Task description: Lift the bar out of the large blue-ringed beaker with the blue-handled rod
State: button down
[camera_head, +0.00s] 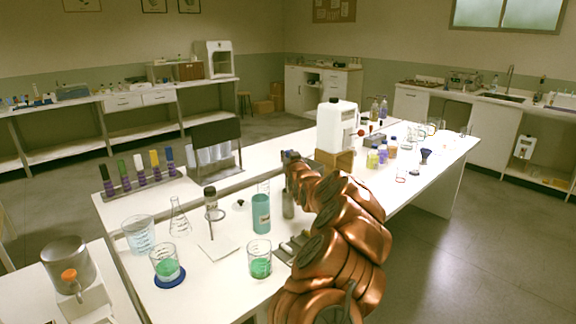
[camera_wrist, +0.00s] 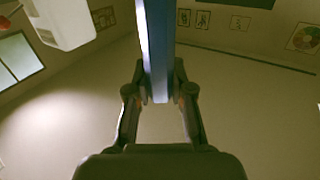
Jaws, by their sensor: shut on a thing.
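My gripper (camera_wrist: 158,82) is shut on a long blue handle (camera_wrist: 156,45) in the wrist view, taken to be the blue-handled rod. The handle runs up out of that picture, and its far end is not in view. In the head view my gripper (camera_head: 291,157) is small and dark above the middle of the bench, partly behind my copper arm. A large beaker (camera_head: 138,235) with pale blue contents stands at the left of the bench. A smaller beaker (camera_head: 165,264) with green liquid stands on a blue disc (camera_head: 170,281). I cannot make out a bar in either.
A rack of colour-capped tubes (camera_head: 140,180) is behind. A white canister (camera_head: 337,125) and several small bottles stand farther right.

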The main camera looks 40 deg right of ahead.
notch_tip(320, 180, up, 16)
jog(key=p, duration=0.1)
jog(key=shift+f, duration=0.15)
dwell(1.0)
